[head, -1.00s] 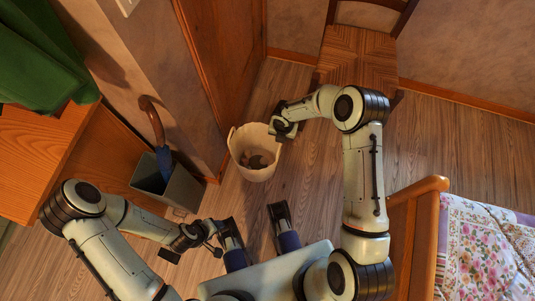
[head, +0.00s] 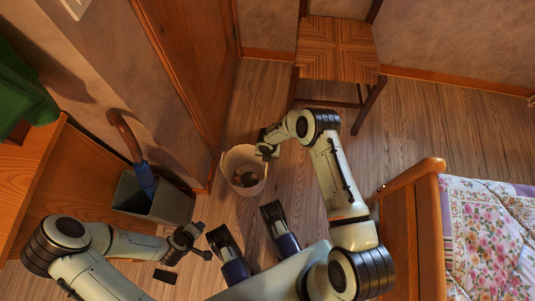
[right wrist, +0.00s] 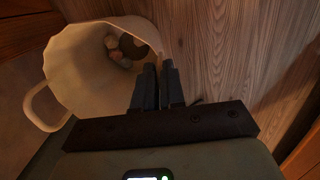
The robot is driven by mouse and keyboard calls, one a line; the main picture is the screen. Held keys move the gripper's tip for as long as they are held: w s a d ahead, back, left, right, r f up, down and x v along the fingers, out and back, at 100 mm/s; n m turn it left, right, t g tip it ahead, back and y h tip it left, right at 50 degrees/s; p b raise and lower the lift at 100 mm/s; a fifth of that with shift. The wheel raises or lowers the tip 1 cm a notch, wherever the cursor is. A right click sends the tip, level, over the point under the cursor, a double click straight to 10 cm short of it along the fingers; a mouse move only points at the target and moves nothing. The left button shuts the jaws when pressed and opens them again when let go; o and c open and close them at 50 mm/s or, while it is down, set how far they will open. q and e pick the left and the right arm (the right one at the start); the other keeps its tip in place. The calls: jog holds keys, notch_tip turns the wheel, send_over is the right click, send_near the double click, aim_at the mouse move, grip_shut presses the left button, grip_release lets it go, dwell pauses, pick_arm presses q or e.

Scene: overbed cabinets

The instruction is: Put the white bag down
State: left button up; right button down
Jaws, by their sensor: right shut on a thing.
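The white bag (head: 231,168) is an open-topped tub with loop handles, upright over the floor in the head view, with several roundish things inside. Whether its base touches the floor is hidden. My right gripper (head: 264,151) is at its upper right rim. In the right wrist view, the fingers (right wrist: 158,84) are shut on the rim of the white bag (right wrist: 82,85), whose free handle hangs at the left. My left gripper (head: 204,242) is empty with its fingers apart, left of my base and away from the bag.
A grey bin (head: 165,207) holding a blue umbrella (head: 144,178) stands left of the bag, beside a wooden door (head: 190,60). A woven-seat chair (head: 338,50) stands behind. The bed (head: 490,235) is at right. Wooden floor (head: 300,185) is clear between bag and bed.

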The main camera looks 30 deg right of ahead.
jog(key=shift+f, duration=0.25)
jog(key=shift+r, duration=0.1)
jog(key=c, duration=1.2)
grip_release()
